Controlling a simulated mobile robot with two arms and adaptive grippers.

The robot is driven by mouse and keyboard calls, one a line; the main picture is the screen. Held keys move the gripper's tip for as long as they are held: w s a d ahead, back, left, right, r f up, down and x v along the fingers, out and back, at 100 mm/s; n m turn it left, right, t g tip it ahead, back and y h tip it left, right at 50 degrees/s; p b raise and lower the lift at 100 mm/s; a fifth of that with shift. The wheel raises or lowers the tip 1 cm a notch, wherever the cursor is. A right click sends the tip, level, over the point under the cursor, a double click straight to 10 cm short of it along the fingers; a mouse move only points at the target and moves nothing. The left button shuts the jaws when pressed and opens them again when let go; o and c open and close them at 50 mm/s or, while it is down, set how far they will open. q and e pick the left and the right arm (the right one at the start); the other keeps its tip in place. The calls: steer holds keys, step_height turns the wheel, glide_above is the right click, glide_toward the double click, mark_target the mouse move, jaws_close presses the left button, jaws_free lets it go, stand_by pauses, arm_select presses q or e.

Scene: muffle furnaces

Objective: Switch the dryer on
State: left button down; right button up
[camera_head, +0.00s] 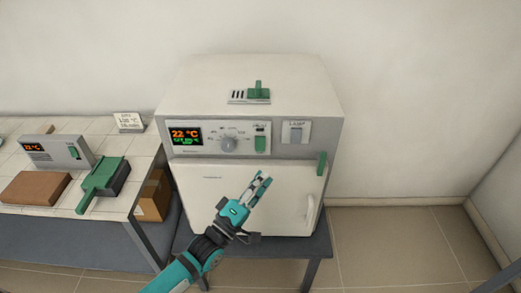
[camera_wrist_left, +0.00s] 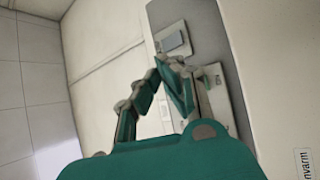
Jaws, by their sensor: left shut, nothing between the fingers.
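The dryer (camera_head: 250,90) is a white box with a grey front panel, a lit display (camera_head: 186,136) reading 22 °C and a round knob (camera_head: 228,144). Right of the knob is a green rocker switch (camera_head: 260,144); its small label is hard to read. Further right is a grey switch (camera_head: 296,134) labelled LAMP, also seen in the left wrist view (camera_wrist_left: 172,40). My left gripper (camera_head: 264,178) is shut and empty, in front of the door below the green switch. In the wrist view its fingers (camera_wrist_left: 172,72) hide part of another panel plate (camera_wrist_left: 214,82). My right gripper is out of view.
The dryer's door (camera_head: 225,190) has a pale handle (camera_head: 311,212) and a green latch (camera_head: 322,163). A green slider (camera_head: 259,90) sits on top. On the left bench are a small grey device (camera_head: 55,152), a brown block (camera_head: 35,188) and a green-handled object (camera_head: 103,181). Floor at right is clear.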

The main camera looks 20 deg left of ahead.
mark_target(260, 144)
arm_select(q)
steer(key=w+b, duration=0.1)
steer(key=w, duration=0.1)
steer(key=w+a+b, duration=0.1)
steer(key=w+b, duration=0.1)
steer(key=w, duration=0.1)
steer(key=w+a+f+b, duration=0.1)
steer(key=w+b, duration=0.1)
steer(key=w, duration=0.1)
steer(key=shift+w+a+f, duration=0.1)
steer(key=shift+w+a, duration=0.05)
steer(key=shift+a, duration=0.05)
stand_by(1.0)
steer(key=shift+w, duration=0.1)
steer(key=shift+w+a+b, duration=0.1)
steer(key=shift+w+b, duration=0.2)
steer(key=shift+w+a, duration=0.1)
steer(key=shift+w, duration=0.15)
stand_by(0.8)
